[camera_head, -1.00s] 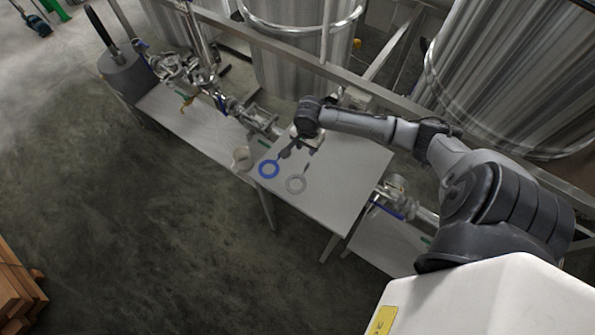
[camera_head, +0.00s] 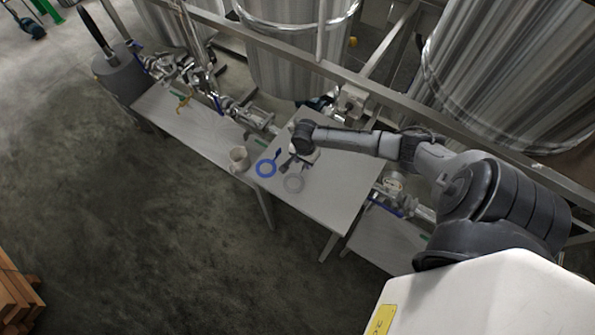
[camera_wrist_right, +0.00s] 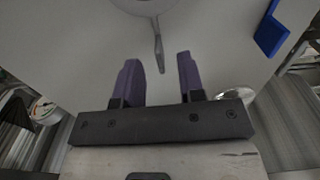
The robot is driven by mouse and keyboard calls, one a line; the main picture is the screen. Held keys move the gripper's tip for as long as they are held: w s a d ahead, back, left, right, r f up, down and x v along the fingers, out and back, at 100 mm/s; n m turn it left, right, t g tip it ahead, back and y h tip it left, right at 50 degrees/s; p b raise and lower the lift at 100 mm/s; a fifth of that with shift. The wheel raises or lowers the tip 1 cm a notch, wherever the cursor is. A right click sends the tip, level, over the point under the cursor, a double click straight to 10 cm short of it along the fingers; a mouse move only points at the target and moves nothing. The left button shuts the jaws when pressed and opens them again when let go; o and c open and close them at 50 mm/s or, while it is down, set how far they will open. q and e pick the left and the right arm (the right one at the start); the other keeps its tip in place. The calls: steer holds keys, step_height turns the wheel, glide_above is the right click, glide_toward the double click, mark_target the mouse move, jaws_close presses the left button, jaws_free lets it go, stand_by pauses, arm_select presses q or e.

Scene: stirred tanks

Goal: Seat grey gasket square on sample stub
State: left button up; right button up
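The grey gasket (camera_head: 294,183) is a flat ring lying on the small grey table. In the right wrist view, part of its ring (camera_wrist_right: 145,6) shows at the top edge, and its thin tab (camera_wrist_right: 158,50) points down toward the gap between my fingers. My right gripper (camera_head: 288,161) is low over the table, beside the tab end of the grey gasket. In the right wrist view its two purple fingers (camera_wrist_right: 158,65) are apart, with nothing clamped between them. I cannot pick out the sample stub with certainty. My left gripper is out of view.
A blue gasket (camera_head: 266,169) lies left of the grey one; its blue tab (camera_wrist_right: 270,32) shows in the wrist view. A beige cup-like piece (camera_head: 239,160) stands at the table's left end. Pipe fittings (camera_head: 255,118) and steel tanks (camera_head: 295,60) are behind.

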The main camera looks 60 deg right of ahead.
steer(key=shift+f, duration=1.45)
steer(key=shift+c, duration=0.4)
jaws_close()
